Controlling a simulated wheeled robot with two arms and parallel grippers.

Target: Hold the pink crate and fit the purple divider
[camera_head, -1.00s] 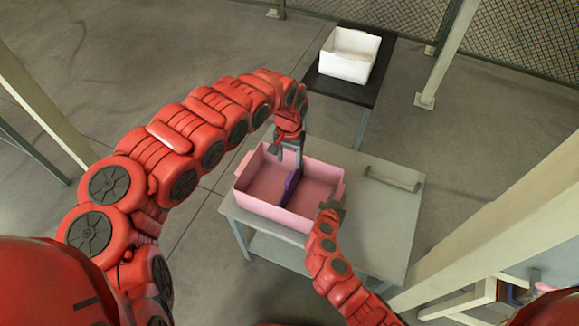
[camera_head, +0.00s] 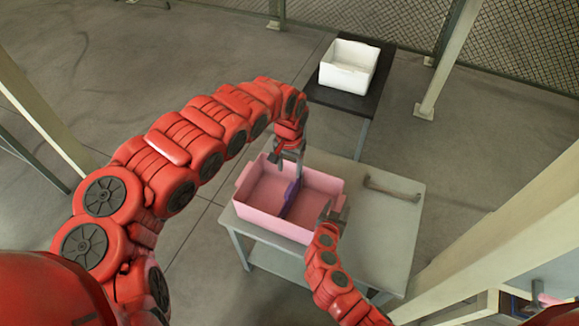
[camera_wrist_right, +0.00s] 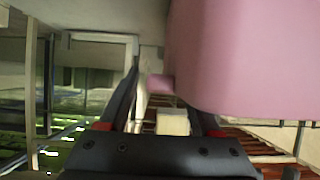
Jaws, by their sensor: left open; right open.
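The pink crate (camera_head: 262,215) stands on the grey table, its open top facing up. The purple divider (camera_head: 291,196) stands inside it, crossing between the long walls at about the middle and splitting it into two compartments. My left gripper (camera_head: 288,160) is open above the divider's far end, at the far wall. I cannot tell whether it touches either. My right gripper (camera_head: 332,210) is open at the crate's near right corner. In the right wrist view the crate (camera_wrist_right: 245,60) fills the upper right, and a small pink tab shows between the open fingers (camera_wrist_right: 162,105).
The grey table (camera_head: 385,225) has clear room right of the crate, with a bar handle (camera_head: 393,188) on its top. A white bin (camera_head: 348,66) stands on a black-topped table (camera_head: 338,98) behind. A pale post (camera_head: 500,225) rises at the right.

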